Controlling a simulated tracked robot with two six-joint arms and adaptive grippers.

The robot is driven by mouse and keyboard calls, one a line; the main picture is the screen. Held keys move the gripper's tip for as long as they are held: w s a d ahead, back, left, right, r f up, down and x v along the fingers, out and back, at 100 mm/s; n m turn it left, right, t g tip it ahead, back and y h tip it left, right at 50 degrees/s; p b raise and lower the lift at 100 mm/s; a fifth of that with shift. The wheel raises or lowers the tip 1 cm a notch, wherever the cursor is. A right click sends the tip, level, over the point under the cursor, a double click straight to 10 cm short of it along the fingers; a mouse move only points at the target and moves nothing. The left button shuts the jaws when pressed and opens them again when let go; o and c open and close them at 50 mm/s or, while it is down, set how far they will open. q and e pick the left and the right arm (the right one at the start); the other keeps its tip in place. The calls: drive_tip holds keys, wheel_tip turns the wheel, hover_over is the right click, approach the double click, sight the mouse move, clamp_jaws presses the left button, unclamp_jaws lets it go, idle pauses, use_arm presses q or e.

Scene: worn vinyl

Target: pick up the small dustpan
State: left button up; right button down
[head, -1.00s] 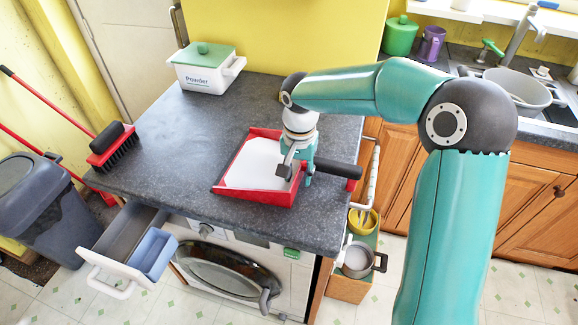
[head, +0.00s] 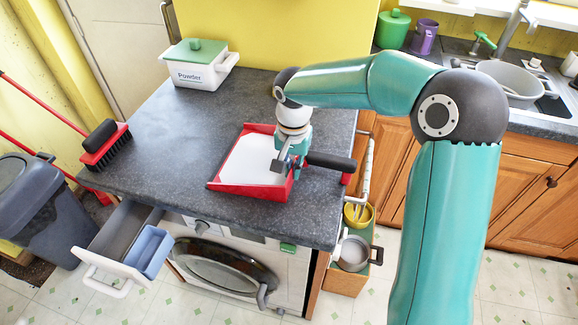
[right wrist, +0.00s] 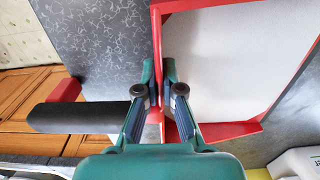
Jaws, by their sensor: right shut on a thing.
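The small dustpan lies on the dark grey counter, with a red rim, a pale inner floor (head: 250,160) and a black handle (head: 332,161) pointing right. My right gripper (head: 294,163) is down at the handle end of the pan. In the right wrist view my right gripper (right wrist: 160,97) is shut on the red part of the dustpan where the handle joins the pan. The handle (right wrist: 80,117) shows to the left of the fingers and the pan floor (right wrist: 230,60) to the right. My fingers hide part of the joint. My left gripper is not in view.
A white powder box (head: 200,73) with a green lid stands at the back of the counter (head: 160,130). A red brush (head: 105,148) is at the left edge. An open drawer (head: 120,245) sticks out below. The counter left of the pan is clear.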

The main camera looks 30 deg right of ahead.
wheel_tip(320, 180, up, 20)
drive_tip(key=p, duration=0.1)
idle(0.4)
idle(1.5)
